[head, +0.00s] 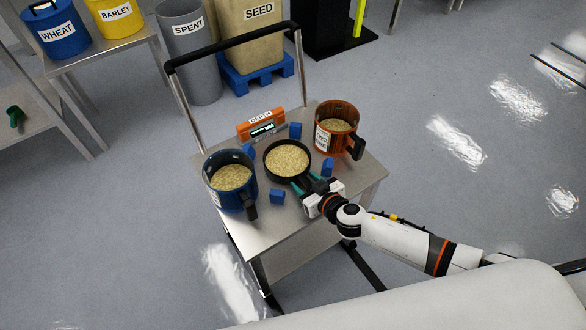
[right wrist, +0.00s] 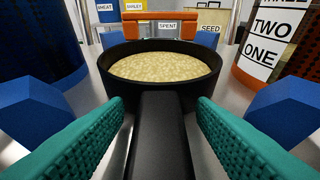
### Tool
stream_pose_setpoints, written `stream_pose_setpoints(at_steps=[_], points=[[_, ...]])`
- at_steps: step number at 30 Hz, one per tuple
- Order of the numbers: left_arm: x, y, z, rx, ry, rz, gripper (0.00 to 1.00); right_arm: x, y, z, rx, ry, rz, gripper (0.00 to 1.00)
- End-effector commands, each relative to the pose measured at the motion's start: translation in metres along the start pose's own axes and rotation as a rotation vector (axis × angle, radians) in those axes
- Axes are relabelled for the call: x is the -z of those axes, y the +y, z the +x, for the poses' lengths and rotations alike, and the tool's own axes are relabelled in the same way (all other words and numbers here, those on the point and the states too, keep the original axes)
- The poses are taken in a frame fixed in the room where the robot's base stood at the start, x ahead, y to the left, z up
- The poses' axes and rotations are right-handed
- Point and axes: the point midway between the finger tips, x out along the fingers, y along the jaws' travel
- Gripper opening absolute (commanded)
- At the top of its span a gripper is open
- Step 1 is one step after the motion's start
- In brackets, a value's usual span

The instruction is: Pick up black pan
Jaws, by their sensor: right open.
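The black pan (head: 267,163) is round, filled with pale grain, and stands on the metal cart between a blue pot and an orange pot. In the right wrist view the pan (right wrist: 195,86) is straight ahead, and its black handle (right wrist: 160,135) points toward the camera. My right gripper (head: 305,184) is at the pan's near side. Its teal fingers (right wrist: 160,130) are open, one on each side of the handle, with a gap between each finger and the handle. My left gripper does not show.
The blue pot (head: 211,166) and orange pot (head: 325,110) of grain flank the pan. Small blue blocks (head: 277,197) stand around it. An orange depth gauge (head: 262,126) is behind it. The cart top (head: 259,235) is bare at the front.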

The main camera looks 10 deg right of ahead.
Motion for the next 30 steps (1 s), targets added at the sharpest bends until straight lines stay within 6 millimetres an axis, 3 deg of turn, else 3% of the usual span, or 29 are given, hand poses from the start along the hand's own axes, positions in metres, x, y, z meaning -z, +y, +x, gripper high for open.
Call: stream_pose_setpoints(at_steps=[5,12,15,23,30], points=[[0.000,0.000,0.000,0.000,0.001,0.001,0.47,0.000,0.000,0.000,0.000,0.000,0.000,0.51],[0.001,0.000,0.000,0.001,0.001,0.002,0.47,0.000,0.000,0.000,0.000,0.000,0.000,0.12],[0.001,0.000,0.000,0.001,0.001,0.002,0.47,0.000,0.000,0.000,0.000,0.000,0.000,0.00],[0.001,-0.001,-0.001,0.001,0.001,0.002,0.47,-0.003,0.000,-0.001,0.000,-0.002,0.001,0.00],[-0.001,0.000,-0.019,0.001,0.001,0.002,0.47,-0.040,0.000,-0.016,-0.001,-0.006,0.000,0.00]])
